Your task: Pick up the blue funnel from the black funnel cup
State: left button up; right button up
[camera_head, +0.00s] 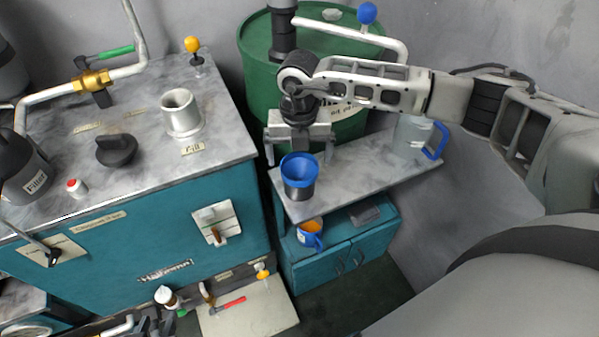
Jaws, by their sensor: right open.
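The blue funnel (299,167) sits in the black funnel cup (299,190), near the left end of the grey marbled shelf top. Its wide rim faces up and its lower part is hidden inside the cup. My right gripper (299,155) points down just behind the funnel in the picture, with its fingers spread to either side. It is open and holds nothing. I cannot tell how far above the shelf the fingertips are. My left gripper is not in view.
A green barrel (259,75) stands behind the shelf (350,182). A clear jug with a blue handle (412,137) stands at the shelf's right end. The teal hydraulic unit (130,262) is close on the left. An orange-and-blue mug (309,236) sits on the lower cabinet.

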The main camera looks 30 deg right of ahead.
aim_at(300, 176)
notch_tip(300, 176, down, 6)
jog(key=shift+w+d+r+p, duration=0.1)
jog(key=shift+w+r+p, duration=0.1)
jog(key=shift+p, duration=0.2)
jog(key=shift+c, duration=0.4)
jog(key=c, duration=1)
